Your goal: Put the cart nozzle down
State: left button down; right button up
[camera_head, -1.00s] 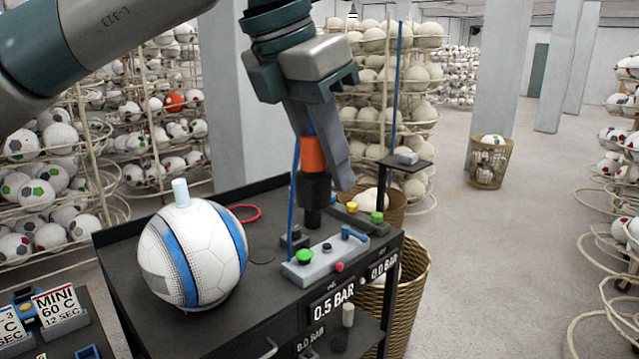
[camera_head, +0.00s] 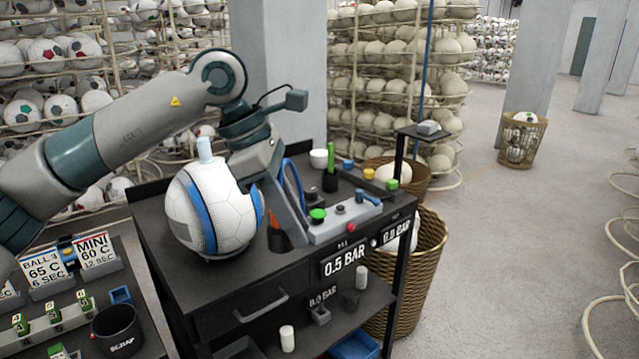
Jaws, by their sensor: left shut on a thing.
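My left gripper (camera_head: 284,222) is shut on the cart nozzle (camera_head: 278,240), which has an orange band and a dark lower end. The fingers cover part of it. The nozzle is just right of the white and blue ball and close over the dark cart top (camera_head: 178,275); I cannot tell whether it touches. A blue hose (camera_head: 292,180) shows behind the fingers. The ball (camera_head: 210,222) sits on the cart with a pale cylinder (camera_head: 204,149) on top. My right gripper is not in view.
A grey control block (camera_head: 340,222) with a green button (camera_head: 318,214) stands right of the nozzle. A dark holder with a green stick (camera_head: 330,180) and a white cup (camera_head: 319,158) are behind. A wicker basket (camera_head: 428,270) stands right of the cart. A scrap cup (camera_head: 117,330) is front left.

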pick_arm(q)
jog(key=s+a+f+m+g+y, duration=0.15)
jog(key=a+f+m, duration=0.35)
jog(key=f, duration=0.6)
jog(key=s+a+f+m+g, duration=0.25)
jog(key=a+f, duration=0.35)
jog(key=f, duration=0.5)
jog(key=s+a+f+m+y, duration=0.1)
jog(key=s+a+f+m, duration=0.3)
jog(key=f, duration=0.4)
jog(key=s+a+f+m+y, duration=0.2)
jog(key=s+a+f+m, duration=0.3)
jog(key=f, duration=0.3)
jog(key=shift+s+a+f, duration=0.2)
jog(key=shift+s+a, duration=0.45)
jog(key=shift+s, duration=0.25)
jog(key=shift+d+m, duration=0.1)
jog(key=shift+m, duration=0.15)
